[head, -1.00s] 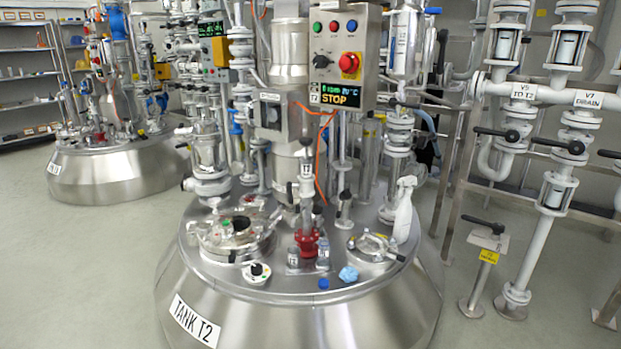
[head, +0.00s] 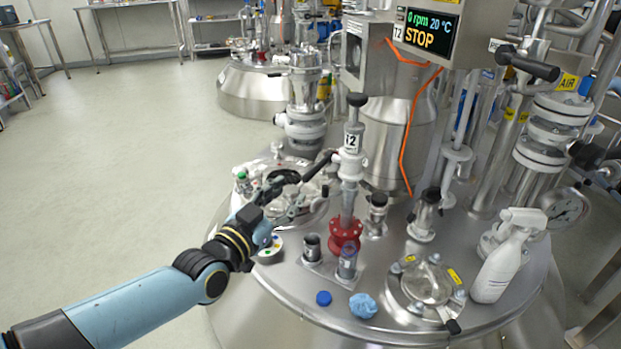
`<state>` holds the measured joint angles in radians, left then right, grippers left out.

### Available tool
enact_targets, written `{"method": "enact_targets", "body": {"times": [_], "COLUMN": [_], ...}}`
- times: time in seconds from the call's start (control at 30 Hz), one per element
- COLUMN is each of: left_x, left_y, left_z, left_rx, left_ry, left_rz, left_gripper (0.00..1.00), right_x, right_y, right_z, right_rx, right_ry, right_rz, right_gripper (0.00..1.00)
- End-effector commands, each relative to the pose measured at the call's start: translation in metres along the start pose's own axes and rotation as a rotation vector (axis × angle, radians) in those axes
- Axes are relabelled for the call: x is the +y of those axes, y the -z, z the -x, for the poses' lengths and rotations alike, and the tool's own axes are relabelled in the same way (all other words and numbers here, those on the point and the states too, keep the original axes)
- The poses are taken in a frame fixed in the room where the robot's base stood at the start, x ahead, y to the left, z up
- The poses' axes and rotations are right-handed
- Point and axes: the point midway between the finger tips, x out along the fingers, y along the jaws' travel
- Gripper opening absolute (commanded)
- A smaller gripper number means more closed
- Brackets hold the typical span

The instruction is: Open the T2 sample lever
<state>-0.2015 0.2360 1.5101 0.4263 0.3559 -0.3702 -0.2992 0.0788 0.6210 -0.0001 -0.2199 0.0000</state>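The T2 sample valve (head: 349,165) is a slim grey upright pipe with a "T2" label, a black top knob and a red flange at its foot. Its black lever (head: 318,165) points out to the left from the white valve body, tilted slightly down. My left gripper (head: 300,193) comes in from the left and is just left of and below the lever's outer end. Its dark fingers are spread and nothing shows between them. Whether a fingertip touches the lever cannot be told. My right gripper is not in view.
On the tank lid stand two small vials near the red flange, a blue cap (head: 323,298), a crumpled blue cloth (head: 363,305), a round hatch (head: 427,285) and a white spray bottle (head: 502,262). A display box (head: 432,30) reading STOP hangs above. Open floor lies left.

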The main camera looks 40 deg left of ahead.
Motion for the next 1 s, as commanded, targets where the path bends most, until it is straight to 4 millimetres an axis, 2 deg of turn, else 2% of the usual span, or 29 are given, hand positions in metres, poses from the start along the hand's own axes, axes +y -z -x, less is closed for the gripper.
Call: {"method": "enact_targets", "body": {"times": [0.27, 0.43, 0.7, 0.83, 0.87, 1.0], "left_x": [0.001, 0.001, 0.001, 0.001, 0.001, 0.001], "left_y": [-0.004, -0.004, -0.002, -0.002, -0.002, -0.002], "left_z": [-0.056, -0.08, -0.091, -0.091, -0.091, -0.091], "left_rx": [-0.004, -0.006, -0.005, -0.006, -0.006, -0.006], "left_ry": [-0.001, -0.002, -0.002, -0.002, -0.002, -0.002], "left_rz": [-0.001, -0.001, -0.001, -0.001, -0.001, -0.001], "left_gripper": [0.38, 0.38, 0.38, 0.38, 0.37, 0.18], "right_x": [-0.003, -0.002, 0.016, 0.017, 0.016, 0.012], "right_y": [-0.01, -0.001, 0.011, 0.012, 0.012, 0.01], "right_z": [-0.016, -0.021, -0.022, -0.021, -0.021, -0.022], "right_rx": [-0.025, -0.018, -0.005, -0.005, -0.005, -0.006], "right_ry": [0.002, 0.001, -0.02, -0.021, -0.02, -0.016], "right_rz": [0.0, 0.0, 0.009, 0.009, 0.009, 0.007], "right_gripper": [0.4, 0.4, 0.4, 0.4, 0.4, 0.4]}}
